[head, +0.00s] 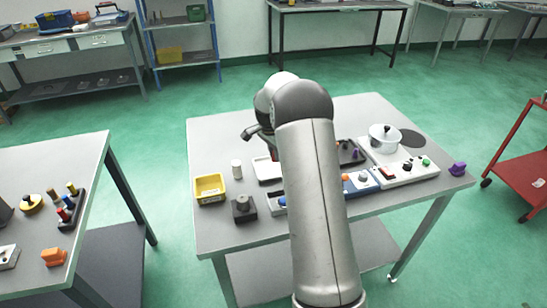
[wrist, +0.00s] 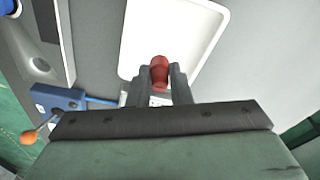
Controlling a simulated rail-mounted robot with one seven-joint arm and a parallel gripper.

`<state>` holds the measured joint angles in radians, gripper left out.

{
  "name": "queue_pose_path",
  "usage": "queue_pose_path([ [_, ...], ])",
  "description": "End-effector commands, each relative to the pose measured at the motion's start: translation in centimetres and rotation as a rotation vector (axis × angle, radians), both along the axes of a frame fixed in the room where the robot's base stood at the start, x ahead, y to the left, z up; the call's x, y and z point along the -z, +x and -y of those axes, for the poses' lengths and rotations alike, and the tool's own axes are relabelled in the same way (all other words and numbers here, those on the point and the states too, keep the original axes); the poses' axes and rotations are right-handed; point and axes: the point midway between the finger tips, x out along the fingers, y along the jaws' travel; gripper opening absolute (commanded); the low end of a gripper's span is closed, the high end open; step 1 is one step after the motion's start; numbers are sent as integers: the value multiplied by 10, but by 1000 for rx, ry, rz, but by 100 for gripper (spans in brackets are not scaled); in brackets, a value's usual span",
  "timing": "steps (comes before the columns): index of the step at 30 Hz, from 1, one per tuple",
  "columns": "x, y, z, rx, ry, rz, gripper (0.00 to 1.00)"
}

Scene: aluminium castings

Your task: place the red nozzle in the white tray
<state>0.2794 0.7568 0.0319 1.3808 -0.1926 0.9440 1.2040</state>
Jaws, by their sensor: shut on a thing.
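The red nozzle (wrist: 159,74) is between the two fingers of my gripper (wrist: 161,70), which is shut on it.
A yellow bin (head: 209,188), a white cylinder (head: 236,169) and a dark block (head: 243,208) stand left of the tray. A white pot (head: 384,138) and a panel with buttons (head: 405,172) are on the right.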

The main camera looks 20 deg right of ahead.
Motion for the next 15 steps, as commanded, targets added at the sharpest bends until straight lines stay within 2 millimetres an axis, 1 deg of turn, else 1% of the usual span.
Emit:
queue_pose_path([
  [7, 15, 11, 0, 0, 1, -1, 0],
  [12, 39, 10, 0, 0, 1, -2, 0],
  [15, 43, 10, 0, 0, 0, 1, 0],
])
